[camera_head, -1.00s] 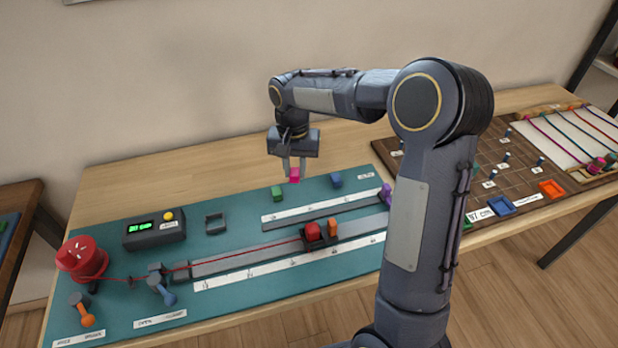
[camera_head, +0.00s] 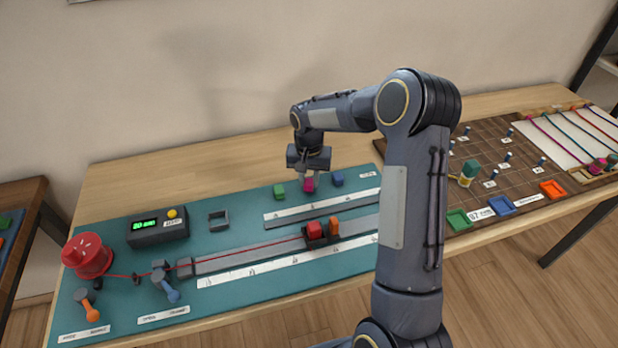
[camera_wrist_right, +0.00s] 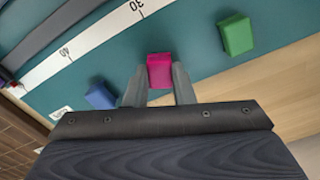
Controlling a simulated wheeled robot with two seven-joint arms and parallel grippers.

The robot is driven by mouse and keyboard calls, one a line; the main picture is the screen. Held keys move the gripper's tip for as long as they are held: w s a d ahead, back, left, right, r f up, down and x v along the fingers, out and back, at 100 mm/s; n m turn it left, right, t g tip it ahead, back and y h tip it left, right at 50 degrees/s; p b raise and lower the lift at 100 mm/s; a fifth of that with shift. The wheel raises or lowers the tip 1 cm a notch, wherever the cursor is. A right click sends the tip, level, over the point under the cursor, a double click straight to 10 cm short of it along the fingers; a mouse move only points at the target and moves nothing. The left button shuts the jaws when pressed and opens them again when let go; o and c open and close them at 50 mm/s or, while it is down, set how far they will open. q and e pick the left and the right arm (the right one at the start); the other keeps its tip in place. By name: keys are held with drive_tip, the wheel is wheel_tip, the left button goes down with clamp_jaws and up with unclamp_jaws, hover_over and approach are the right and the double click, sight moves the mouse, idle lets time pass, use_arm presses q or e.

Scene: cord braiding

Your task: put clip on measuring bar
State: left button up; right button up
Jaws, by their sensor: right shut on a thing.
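My right gripper (camera_head: 309,178) is shut on a magenta clip (camera_head: 309,185) at the back of the teal board, between a green clip (camera_head: 279,191) and a blue clip (camera_head: 337,179). In the right wrist view, the magenta clip (camera_wrist_right: 160,70) sits between the two fingers (camera_wrist_right: 158,88). I cannot tell if it touches the board. The grey measuring bar (camera_head: 350,209) lies in front of the gripper, beside a white numbered scale (camera_head: 290,213); my arm hides its right end. My left gripper is out of view.
A red cord runs from a red spool (camera_head: 87,256) along a longer rail (camera_head: 230,260) to a carriage with red (camera_head: 314,230) and orange blocks (camera_head: 334,226). A display box (camera_head: 158,228) and an empty grey frame (camera_head: 218,220) stand at left. A pegboard (camera_head: 520,160) lies at right.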

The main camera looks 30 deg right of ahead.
sight(309, 181)
drive_tip(key=shift+f, duration=0.15)
drive_tip(key=o, duration=0.9)
drive_tip(key=shift+o, duration=0.2)
wheel_tip(309, 181, up, 12)
drive_tip(key=s+a+r+n+t+y, duration=0.1)
drive_tip(key=s+a+r+n+t, duration=0.1)
drive_tip(key=s+r, duration=0.5)
drive_tip(key=s+a+f+n+t+y, duration=0.1)
drive_tip(key=s+a, duration=0.3)
drive_tip(key=s, duration=0.7)
drive_tip(key=s+a+f+n+t+y, duration=0.1)
drive_tip(key=s+a, duration=0.4)
drive_tip(key=s, duration=0.6)
drive_tip(key=shift+a+f+n+t+y, duration=0.3)
drive_tip(key=shift+f+n+t+y, duration=0.1)
drive_tip(key=shift+f+n+t, duration=0.45)
